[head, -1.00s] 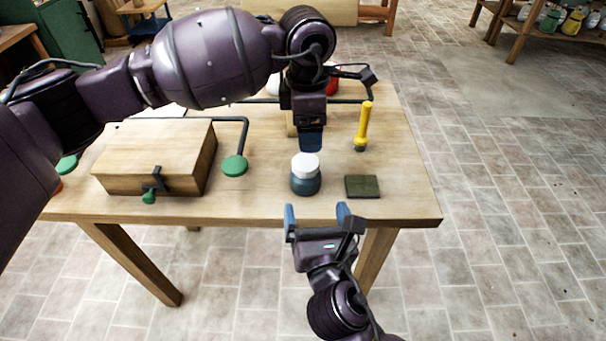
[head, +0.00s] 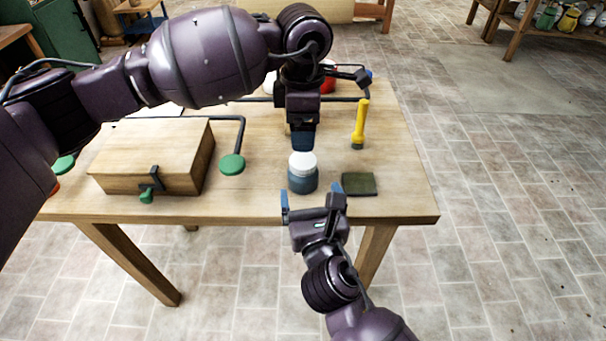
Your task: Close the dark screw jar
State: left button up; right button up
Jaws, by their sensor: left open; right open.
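The dark blue jar (head: 303,182) stands upright near the table's front edge. A white lid (head: 302,161) sits on top of it; I cannot tell how tightly it is screwed. My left gripper (head: 303,145) comes down from above, open, with its blue fingertips just behind and above the lid in the picture. My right gripper (head: 311,190) is open at the front of the jar, one finger to the left and one to the right of its lower part. I cannot tell whether either finger touches the jar.
A dark green pad (head: 359,184) lies right of the jar, close to the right gripper's finger. A yellow-handled tool (head: 361,122) stands behind it. A wooden box (head: 150,157) with a green-knobbed latch and a green disc (head: 232,165) are left. The table's (head: 402,200) right front corner is clear.

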aim_at(305, 173)
jog(key=w, duration=0.4)
jog(key=w+a, duration=0.1)
jog(key=w, duration=0.2)
jog(key=shift+w+a, duration=0.1)
